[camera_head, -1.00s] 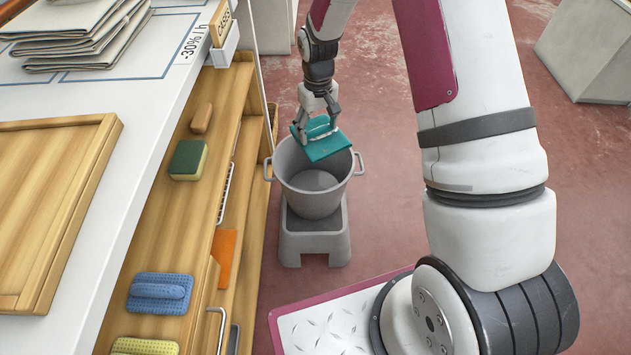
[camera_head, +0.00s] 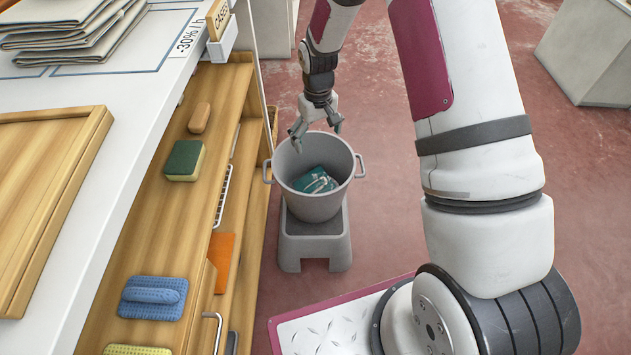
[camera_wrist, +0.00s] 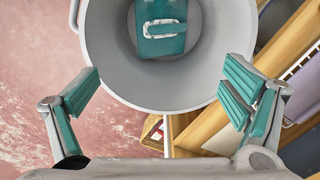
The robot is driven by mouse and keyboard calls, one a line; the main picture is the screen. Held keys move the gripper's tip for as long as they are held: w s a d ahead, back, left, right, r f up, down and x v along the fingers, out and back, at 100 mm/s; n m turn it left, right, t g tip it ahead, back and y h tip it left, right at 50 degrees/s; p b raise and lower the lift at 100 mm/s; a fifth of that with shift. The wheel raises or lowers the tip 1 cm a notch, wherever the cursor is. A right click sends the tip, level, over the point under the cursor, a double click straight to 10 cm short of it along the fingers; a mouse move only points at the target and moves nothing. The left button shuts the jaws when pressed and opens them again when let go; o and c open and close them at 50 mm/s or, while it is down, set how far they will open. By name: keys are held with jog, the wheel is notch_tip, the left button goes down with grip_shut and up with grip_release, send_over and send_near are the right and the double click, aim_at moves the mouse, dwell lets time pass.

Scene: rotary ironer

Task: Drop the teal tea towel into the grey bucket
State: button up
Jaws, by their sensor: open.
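The teal tea towel (camera_head: 315,181) lies folded inside the grey bucket (camera_head: 337,205). In the wrist view the towel (camera_wrist: 161,44) rests at the bottom of the bucket (camera_wrist: 112,62), with a pale looped shape on it. The bucket stands on a grey step stool (camera_head: 314,245) on the floor. My gripper (camera_head: 315,139) is above the far side of the bucket's rim, open and empty. In the wrist view the teal-padded fingers of my gripper (camera_wrist: 165,95) are spread wide, with the bucket between and beyond them.
Left of the bucket is a wooden shelf (camera_head: 190,230) carrying a green sponge (camera_head: 185,160), a brown block (camera_head: 200,118) and a blue brush (camera_head: 153,296). A white counter (camera_head: 140,150) with folded grey cloths (camera_head: 75,30) stands above it. Red floor (camera_head: 385,220) lies clear right of the bucket.

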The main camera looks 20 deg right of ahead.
jog(key=shift+r, duration=0.1)
notch_tip(320, 180, up, 12)
dwell(0.5)
